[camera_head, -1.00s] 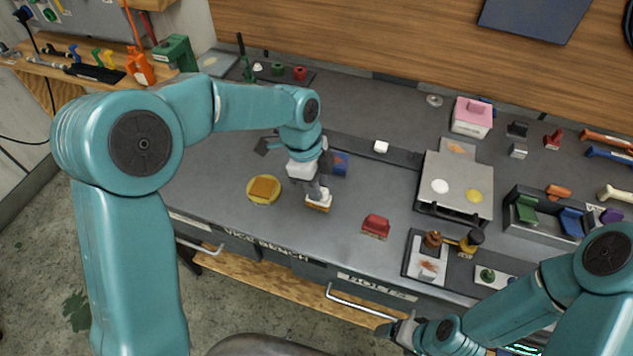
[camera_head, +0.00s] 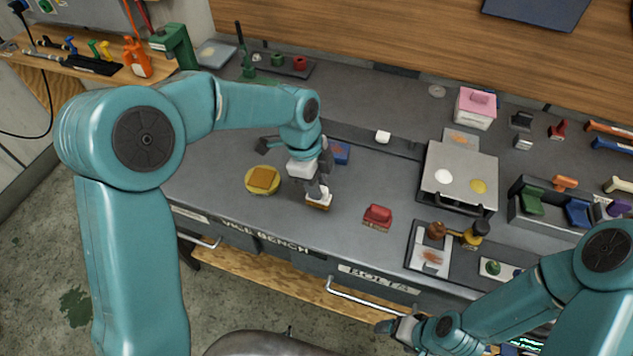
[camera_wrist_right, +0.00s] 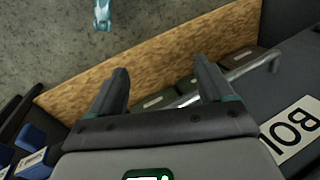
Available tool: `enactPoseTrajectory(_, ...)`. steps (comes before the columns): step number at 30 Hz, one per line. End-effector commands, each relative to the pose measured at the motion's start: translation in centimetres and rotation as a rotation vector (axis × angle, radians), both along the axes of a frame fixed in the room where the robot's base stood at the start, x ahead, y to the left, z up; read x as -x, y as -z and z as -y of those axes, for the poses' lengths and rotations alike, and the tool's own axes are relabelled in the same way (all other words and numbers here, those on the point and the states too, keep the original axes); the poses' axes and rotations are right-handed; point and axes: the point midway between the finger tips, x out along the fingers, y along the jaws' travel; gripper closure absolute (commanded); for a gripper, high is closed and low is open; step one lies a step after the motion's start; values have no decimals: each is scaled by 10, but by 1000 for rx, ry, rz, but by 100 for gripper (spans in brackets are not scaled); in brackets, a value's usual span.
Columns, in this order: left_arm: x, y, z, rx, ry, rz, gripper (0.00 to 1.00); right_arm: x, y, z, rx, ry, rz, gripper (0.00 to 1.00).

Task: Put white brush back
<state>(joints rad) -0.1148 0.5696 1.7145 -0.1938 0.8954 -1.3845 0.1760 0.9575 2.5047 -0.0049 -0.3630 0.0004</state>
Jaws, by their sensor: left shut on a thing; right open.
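The white brush (camera_head: 319,199) has a white top and a tan underside. My left gripper (camera_head: 317,188) is shut on it from above, at the front part of the bench, between the yellow round dish and the red brush. I cannot tell whether its underside touches the bench top. My right gripper (camera_head: 392,329) is low at the front of the bench, by the drawer handle. In the right wrist view its two fingers (camera_wrist_right: 160,92) are apart with nothing between them.
A yellow dish with a sponge (camera_head: 262,181) is left of the brush, a red brush (camera_head: 377,216) right. A blue block (camera_head: 339,152) lies behind. A grey divided tray (camera_head: 519,212) at right holds green and blue brushes. A metal plate (camera_head: 459,175) stands centre right.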

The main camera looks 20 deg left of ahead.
Motion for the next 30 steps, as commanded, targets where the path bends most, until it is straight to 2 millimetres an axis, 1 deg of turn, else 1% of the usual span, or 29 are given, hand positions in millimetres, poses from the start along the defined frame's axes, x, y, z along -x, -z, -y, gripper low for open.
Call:
enactPoseTrajectory(15, 0, 6, 0, 0, 0, 0, 100, 0, 5, 0, 0, 0, 0, 19)
enactPoseTrajectory(16, 0, 5, 0, 0, 0, 0, 71, 0, 4, 0, 0, 0, 0, 19)
enactPoseTrajectory(17, 0, 5, 0, 0, 0, 0, 61, 0, 4, 0, 0, 0, 0, 19)
enactPoseTrajectory(18, 0, 5, 0, 0, 0, 0, 48, 0, 4, 0, 0, 0, 0, 19)
enactPoseTrajectory(26, 0, 5, 0, 0, 0, 0, 48, 0, 4, 0, 0, 0, 0, 19)
enactPoseTrajectory(29, -1, 1, -1, 0, 0, 2, 48, 0, 4, 0, 0, 0, 0, 19)
enactPoseTrajectory(30, -1, -3, -2, 0, -1, 4, 48, 0, 5, 0, 0, 0, 0, 19)
